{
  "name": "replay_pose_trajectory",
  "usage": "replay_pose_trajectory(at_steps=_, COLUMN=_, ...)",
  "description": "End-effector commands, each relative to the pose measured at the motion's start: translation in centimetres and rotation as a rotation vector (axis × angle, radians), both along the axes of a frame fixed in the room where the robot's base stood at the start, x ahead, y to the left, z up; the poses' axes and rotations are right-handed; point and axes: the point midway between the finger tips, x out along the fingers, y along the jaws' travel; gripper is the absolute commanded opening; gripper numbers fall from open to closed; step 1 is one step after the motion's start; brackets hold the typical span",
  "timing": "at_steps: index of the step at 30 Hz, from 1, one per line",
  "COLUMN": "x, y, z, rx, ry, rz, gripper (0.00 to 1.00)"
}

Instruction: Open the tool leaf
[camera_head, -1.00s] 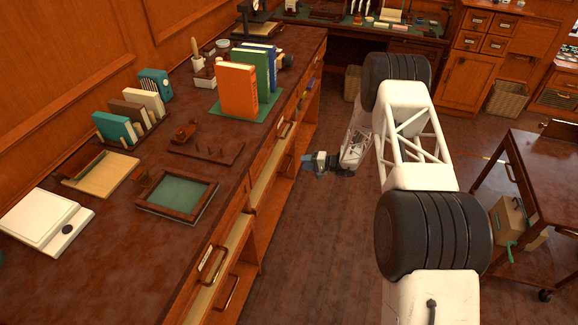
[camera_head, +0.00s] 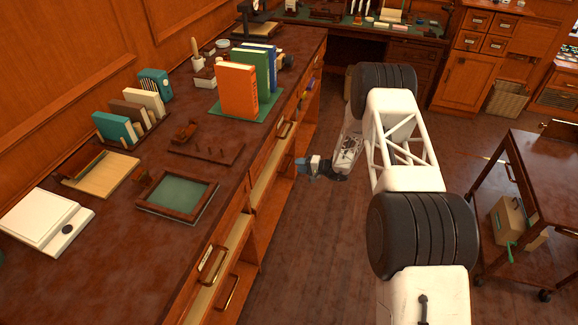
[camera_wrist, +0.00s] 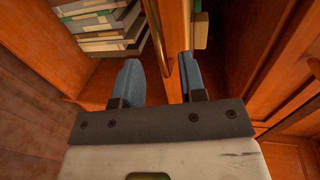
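In the wrist view, the upright edge of a wooden panel (camera_wrist: 173,55), which looks like a cabinet leaf, stands between the two fingers of my gripper (camera_wrist: 158,82). A curved brass handle (camera_wrist: 157,38) runs along its left face, also between the fingers' lines. The blue fingers are apart and neither clearly touches the wood or the handle. In the head view, my gripper (camera_head: 303,167) is low beside the front of the long wooden counter (camera_head: 110,235). I cannot tell the leaf apart there.
A compartment left of the panel holds stacked books (camera_wrist: 105,25); a dark one lies to its right. The counter bears a green-lined tray (camera_head: 178,193), a white scale (camera_head: 45,222) and upright books (camera_head: 238,90). A wooden cart (camera_head: 545,175) stands right.

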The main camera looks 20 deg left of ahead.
Motion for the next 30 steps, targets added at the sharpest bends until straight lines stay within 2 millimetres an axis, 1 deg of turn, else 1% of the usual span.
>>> replay_pose_trajectory(at_steps=3, x=-0.1, y=1.5, z=-0.4, rx=-0.001, ry=0.001, rz=0.003, gripper=0.38)
replay_pose_trajectory(at_steps=12, x=0.0, y=4.7, z=-1.0, rx=-0.001, ry=0.000, rz=0.002, gripper=0.38)
replay_pose_trajectory(at_steps=18, x=0.0, y=5.5, z=-1.1, rx=0.000, ry=0.000, rz=0.000, gripper=0.38)
replay_pose_trajectory(at_steps=26, x=0.0, y=5.5, z=-1.2, rx=0.000, ry=0.000, rz=0.000, gripper=0.38)
replay_pose_trajectory(at_steps=27, x=0.0, y=5.5, z=-1.2, rx=0.000, ry=0.000, rz=0.000, gripper=0.35)
replay_pose_trajectory(at_steps=29, x=0.0, y=5.5, z=-1.2, rx=0.000, ry=0.000, rz=0.000, gripper=0.26)
replay_pose_trajectory(at_steps=30, x=0.0, y=5.5, z=-1.2, rx=0.000, ry=0.000, rz=0.000, gripper=0.19)
